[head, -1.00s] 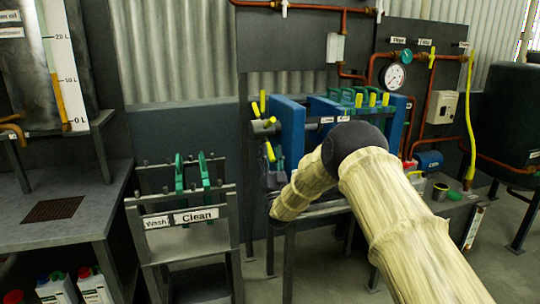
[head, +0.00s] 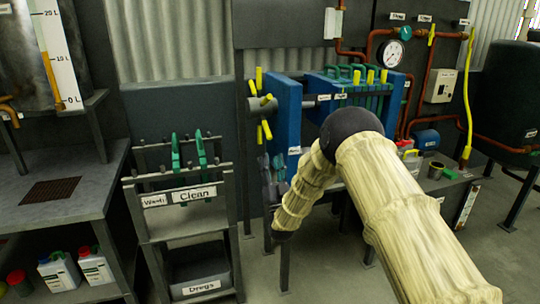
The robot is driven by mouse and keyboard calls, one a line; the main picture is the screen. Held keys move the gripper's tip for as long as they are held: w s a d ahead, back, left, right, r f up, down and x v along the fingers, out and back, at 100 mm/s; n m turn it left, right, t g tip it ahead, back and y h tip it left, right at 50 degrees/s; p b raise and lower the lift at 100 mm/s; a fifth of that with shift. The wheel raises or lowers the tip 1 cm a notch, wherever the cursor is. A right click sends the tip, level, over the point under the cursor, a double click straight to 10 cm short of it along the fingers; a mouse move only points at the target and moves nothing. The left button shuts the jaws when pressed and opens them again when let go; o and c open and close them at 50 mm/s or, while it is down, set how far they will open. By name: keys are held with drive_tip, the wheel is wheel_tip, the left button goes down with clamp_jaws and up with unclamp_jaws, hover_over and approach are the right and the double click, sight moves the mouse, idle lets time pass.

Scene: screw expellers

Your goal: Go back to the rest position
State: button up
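My arm reaches in from the lower right of the head view, bends at a dark elbow and comes down to a dark wrist. My gripper (head: 271,163) is small and grey and points up from this wrist, in front of the blue filter press (head: 288,112). Its two fingers look apart, with nothing seen between them. The elbow and forearm hide part of the press and its stand.
A rack (head: 182,174) labelled Wash and Clean holds green-handled plates, with a Dregs bin (head: 201,272) below. A grey table (head: 95,185) stands left, with white jugs (head: 95,266) beneath. Copper pipes, a gauge (head: 390,53) and a dark tank (head: 505,100) are right.

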drive_tip(key=shift+s+f, duration=0.15)
drive_tip(key=shift+f, duration=0.05)
drive_tip(key=s+d+f+g, duration=0.2)
drive_tip(key=s+f+g, duration=0.15)
drive_tip(key=f, duration=0.55)
drive_tip(key=s+d+f+n+g+h, duration=0.1)
drive_tip(key=s+d+f+g, duration=0.2)
drive_tip(key=f, duration=0.6)
drive_tip(key=s+d+f+g, duration=0.1)
drive_tip(key=s+f+g, duration=0.35)
drive_tip(key=f, duration=0.45)
drive_tip(key=s+d+f+g+h, duration=0.1)
drive_tip(key=s+d+f+g, duration=0.25)
drive_tip(key=s+f, duration=0.65)
drive_tip(key=s+d+f+g+h, duration=0.1)
drive_tip(key=s+d+f+g, duration=0.4)
drive_tip(key=s, duration=0.8)
drive_tip(key=s+d+f+g, duration=0.2)
drive_tip(key=s+g, duration=0.6)
drive_tip(key=s, duration=2.2)
wheel_tip(320, 180, up, 22)
drive_tip(key=p, duration=2.2)
drive_tip(key=shift+d+r+n+h+p, duration=0.2)
drive_tip(key=shift+r+n+h+p, duration=0.05)
drive_tip(key=shift+n+h+p, duration=0.15)
